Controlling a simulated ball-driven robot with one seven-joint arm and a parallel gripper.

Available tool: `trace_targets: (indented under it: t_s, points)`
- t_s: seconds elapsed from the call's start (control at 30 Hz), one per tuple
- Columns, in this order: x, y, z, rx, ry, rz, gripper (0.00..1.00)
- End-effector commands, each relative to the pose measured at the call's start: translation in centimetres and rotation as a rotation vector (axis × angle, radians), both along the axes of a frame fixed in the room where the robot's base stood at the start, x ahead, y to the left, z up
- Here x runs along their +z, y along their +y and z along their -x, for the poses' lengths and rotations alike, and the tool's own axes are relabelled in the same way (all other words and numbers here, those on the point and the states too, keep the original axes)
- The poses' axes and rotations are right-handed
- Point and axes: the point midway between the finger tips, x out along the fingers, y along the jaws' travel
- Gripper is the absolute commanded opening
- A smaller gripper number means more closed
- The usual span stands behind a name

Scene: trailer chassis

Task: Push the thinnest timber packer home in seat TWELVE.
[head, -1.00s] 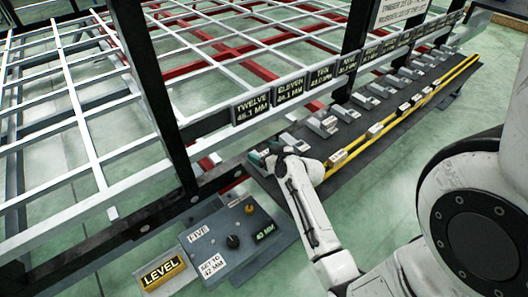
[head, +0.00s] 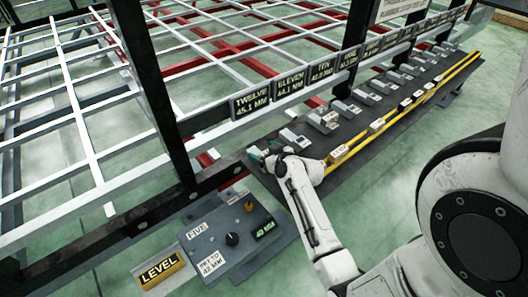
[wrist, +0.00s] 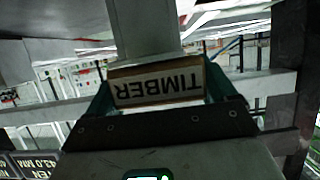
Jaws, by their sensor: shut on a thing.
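My gripper (head: 263,157) is at the near end of the dark bench, below the plate marked TWELVE 45.1 MM (head: 251,104). In the wrist view, the gripper's teal fingers (wrist: 160,100) are shut on a timber packer (wrist: 158,86), a block with a tan border and a pale TIMBER label that reads upside down. A grey bar (wrist: 148,30) rises directly beyond the packer; I cannot tell whether they touch. In the head view my gripper and arm hide the packer and most of seat TWELVE, so its depth in the seat cannot be told.
Grey seats (head: 322,119) line the dark bench (head: 358,125), with a yellow rail (head: 435,90) and labelled blocks (head: 338,153) along the near side. A black post (head: 160,90) rises beside the chassis grid.

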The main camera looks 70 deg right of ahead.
Motion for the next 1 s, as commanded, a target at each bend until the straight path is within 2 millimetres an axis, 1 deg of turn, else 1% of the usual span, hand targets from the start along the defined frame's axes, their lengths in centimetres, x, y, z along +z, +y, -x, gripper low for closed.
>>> trace_targets:
  t_s: [0.07,0.1,0.27,0.5,0.63,0.77,1.0]
  points:
    - [-0.3,0.0,0.0,0.0,0.0,0.0,0.54]
    - [-0.3,0.0,0.0,0.0,-0.001,0.001,0.86]
    - [-0.2,0.0,0.0,0.0,0.0,0.0,1.0]
    - [-0.2,0.1,0.1,0.0,0.0,0.0,1.0]
    - [0.2,0.6,0.8,0.001,0.001,-0.001,1.0]
    - [1.2,1.6,2.6,-0.001,0.002,0.001,1.0]
    - [2.9,3.9,6.2,0.0,0.001,-0.001,1.0]
